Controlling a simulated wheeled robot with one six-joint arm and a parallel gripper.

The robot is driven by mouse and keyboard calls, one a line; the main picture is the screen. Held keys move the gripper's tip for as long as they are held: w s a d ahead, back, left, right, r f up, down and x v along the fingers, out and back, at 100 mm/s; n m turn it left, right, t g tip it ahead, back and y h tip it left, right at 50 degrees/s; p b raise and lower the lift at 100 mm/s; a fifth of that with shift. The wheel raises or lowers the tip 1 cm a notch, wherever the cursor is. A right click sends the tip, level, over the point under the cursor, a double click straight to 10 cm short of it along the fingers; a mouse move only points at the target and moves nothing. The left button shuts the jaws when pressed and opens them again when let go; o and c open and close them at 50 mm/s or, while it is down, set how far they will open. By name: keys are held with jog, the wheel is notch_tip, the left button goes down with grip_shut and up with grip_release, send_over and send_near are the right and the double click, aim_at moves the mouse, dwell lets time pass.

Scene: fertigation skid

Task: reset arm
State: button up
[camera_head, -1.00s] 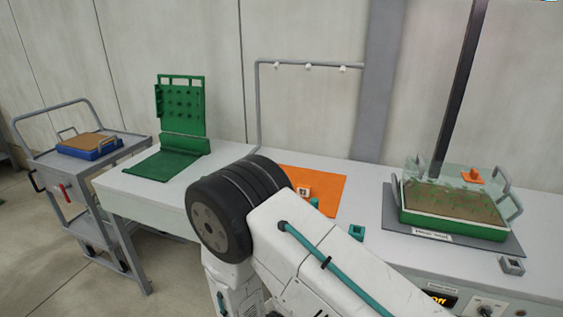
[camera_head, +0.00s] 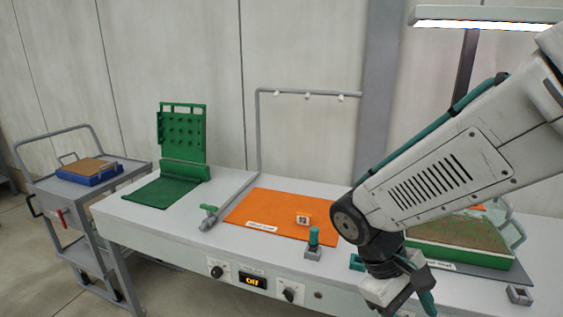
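My arm reaches in from the upper right across the right part of the bench. My gripper (camera_head: 405,296) hangs at its lower end over the bench's front edge, low in the picture. Its fingers are small and partly turned away, so I cannot tell whether they are open or shut. The arm covers part of the green tray (camera_head: 460,255) of brown soil at the right.
An orange mat (camera_head: 270,215) lies mid-bench with a small white block (camera_head: 303,220) on it. A teal-topped holder (camera_head: 313,245) stands at its front. A green pegboard (camera_head: 183,135) stands left; a grey cart (camera_head: 62,198) with a blue tray (camera_head: 88,175) is beyond.

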jog(key=s+d+r+m+t+y, duration=0.2)
jog(key=s+r+m, duration=0.1)
jog(key=r, duration=0.2)
jog(key=s+d+r+m+t+y, duration=0.2)
jog(key=s+r+m+t+y, duration=0.1)
jog(key=s+r, duration=0.1)
jog(key=shift+s+d+r+y, duration=0.25)
jog(key=shift+r+y, duration=0.05)
jog(key=shift+r, duration=0.55)
